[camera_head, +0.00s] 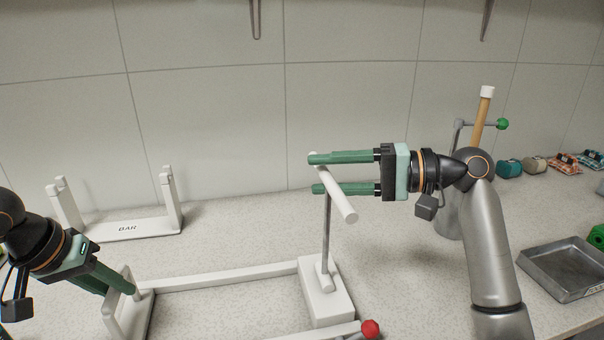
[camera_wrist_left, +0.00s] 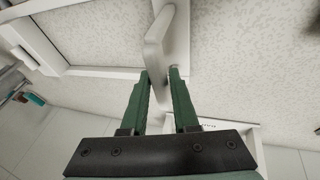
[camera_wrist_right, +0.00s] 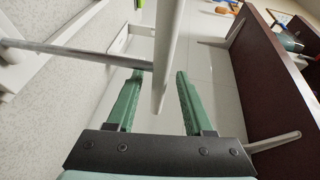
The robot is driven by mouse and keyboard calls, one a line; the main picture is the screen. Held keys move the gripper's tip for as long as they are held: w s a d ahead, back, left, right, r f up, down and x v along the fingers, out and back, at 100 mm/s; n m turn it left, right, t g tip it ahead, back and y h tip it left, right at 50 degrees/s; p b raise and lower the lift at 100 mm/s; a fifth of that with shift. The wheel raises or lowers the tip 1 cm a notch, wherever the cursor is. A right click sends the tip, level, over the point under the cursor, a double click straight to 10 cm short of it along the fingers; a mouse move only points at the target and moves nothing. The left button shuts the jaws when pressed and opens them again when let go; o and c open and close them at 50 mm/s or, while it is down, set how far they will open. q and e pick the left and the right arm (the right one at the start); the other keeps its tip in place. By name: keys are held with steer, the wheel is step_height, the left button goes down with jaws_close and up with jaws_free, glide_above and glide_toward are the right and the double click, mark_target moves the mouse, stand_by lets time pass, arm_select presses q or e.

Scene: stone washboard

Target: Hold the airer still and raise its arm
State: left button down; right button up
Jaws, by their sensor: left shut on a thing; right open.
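The white airer (camera_head: 225,276) stands on the speckled counter, with a white block (camera_head: 322,292) at its right end. A grey metal rod rises upright from that block and carries a white crossbar (camera_head: 340,198), the arm. My left gripper (camera_head: 130,288) is shut on the upright handle (camera_head: 139,300) at the airer's left end; the left wrist view shows the fingers around this white post (camera_wrist_left: 163,60). My right gripper (camera_head: 314,174) is open, its fingers on either side of the crossbar, which also lies between the fingers in the right wrist view (camera_wrist_right: 165,60).
A white stand marked BAR (camera_head: 128,230) sits at the back left. A red knob (camera_head: 370,329) is at the front. On the right are a grey canister (camera_head: 449,215) holding a wooden stick, a metal tray (camera_head: 565,268) and yarn balls (camera_head: 510,168). A tiled wall closes the back.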

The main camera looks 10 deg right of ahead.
arm_select(q)
steer(key=shift+s+f, duration=0.15)
steer(key=shift+f, duration=0.25)
steer(key=c, duration=0.8)
jaws_free()
steer(key=shift+a, duration=0.1)
steer(key=shift+o, duration=1)
steer(key=shift+r, duration=0.2)
arm_select(e)
steer(key=v, duration=0.9)
arm_select(q)
steer(key=shift+r, duration=0.1)
arm_select(e)
steer(key=shift+w, duration=0.1)
